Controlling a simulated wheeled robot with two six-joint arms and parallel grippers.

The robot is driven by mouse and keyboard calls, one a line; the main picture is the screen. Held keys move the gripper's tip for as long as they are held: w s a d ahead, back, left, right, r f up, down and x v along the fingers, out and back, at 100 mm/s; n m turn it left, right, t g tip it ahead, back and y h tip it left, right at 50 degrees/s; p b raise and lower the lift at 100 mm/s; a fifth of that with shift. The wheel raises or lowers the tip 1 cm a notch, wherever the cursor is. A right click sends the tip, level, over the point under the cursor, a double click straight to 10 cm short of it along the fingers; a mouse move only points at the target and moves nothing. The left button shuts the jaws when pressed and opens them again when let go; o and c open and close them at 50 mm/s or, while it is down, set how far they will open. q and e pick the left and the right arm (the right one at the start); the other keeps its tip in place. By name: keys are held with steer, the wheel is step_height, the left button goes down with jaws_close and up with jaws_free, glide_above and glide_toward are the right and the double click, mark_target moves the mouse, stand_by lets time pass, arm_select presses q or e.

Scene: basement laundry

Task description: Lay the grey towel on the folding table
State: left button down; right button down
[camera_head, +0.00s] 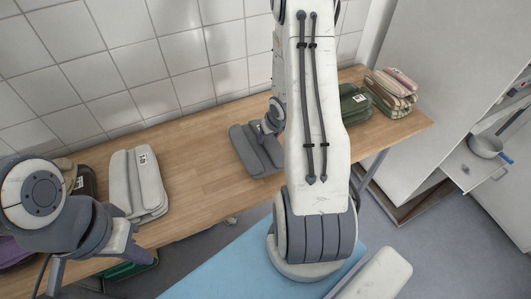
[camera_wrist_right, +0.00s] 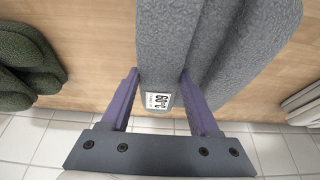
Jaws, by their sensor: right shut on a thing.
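The grey towel (camera_head: 252,152) is a folded dark grey bundle at the middle of the wooden folding table (camera_head: 195,135). In the right wrist view the towel (camera_wrist_right: 210,45) fills the top centre, with a white printed label on its near end. My right gripper (camera_head: 270,122) is at the towel's back end, partly hidden by my arm. In the wrist view its purple fingers (camera_wrist_right: 160,78) are shut on that end, one on each side. I cannot tell whether the towel touches the wood. My left gripper (camera_head: 95,265) is open and empty at the lower left, near the table's front edge.
A light grey or white folded towel (camera_head: 138,183) lies to the left. Green towels (camera_head: 352,103) and a striped stack (camera_head: 391,92) lie at the right end. A tiled wall (camera_head: 150,60) runs behind the table. Bare wood lies between the towels.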

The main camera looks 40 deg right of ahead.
steer(key=shift+w+a+f, duration=0.15)
steer(key=shift+a+f, duration=0.3)
steer(key=shift+a, duration=0.05)
steer(key=shift+f+b, duration=0.4)
steer(key=shift+f, duration=1.45)
steer(key=shift+f, duration=0.15)
steer(key=shift+c, duration=0.6)
jaws_free()
